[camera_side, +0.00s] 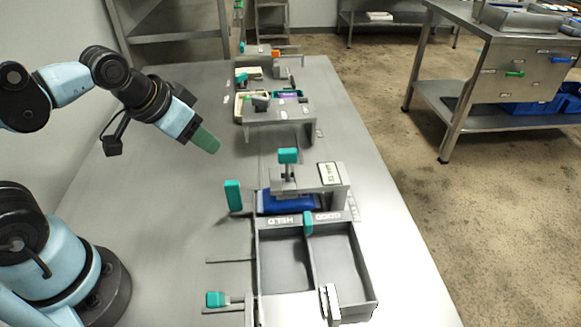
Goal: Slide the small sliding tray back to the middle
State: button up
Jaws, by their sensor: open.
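My gripper (206,141) hangs at the left above the steel bench, with its green finger pointing down and right. It is open and empty, and touches nothing. A small blue tray (272,203) sits under a grey bridge (309,180) with a teal knob on top; the bridge hides part of it. A teal upright handle (233,196) stands at its left end. In front is a grey two-compartment box (283,262), with labels that seem to read HELD and GOOD; both compartments look empty. I cannot tell for certain which part is the small sliding tray.
A teal-ended slide handle (216,300) lies left of the box's front end. A grey stand (279,122) with small coloured items stands farther back. The bench (160,200) is clear between my arm and the fixtures. A steel side table (480,100) stands apart at right.

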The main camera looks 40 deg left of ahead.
aim_at(231, 183)
jog(key=d+m+g, duration=0.2)
jog(key=d+r+m+g, duration=0.1)
jog(key=d+m+g, duration=0.1)
jog(key=m, duration=0.1)
jog(key=d+m+g, duration=0.2)
jog(key=m, duration=0.1)
jog(key=shift+w+r+g, duration=0.3)
jog(key=shift+w, duration=0.1)
jog(key=shift+f, duration=5.95)
jog(key=shift+c, duration=0.4)
grip_shut()
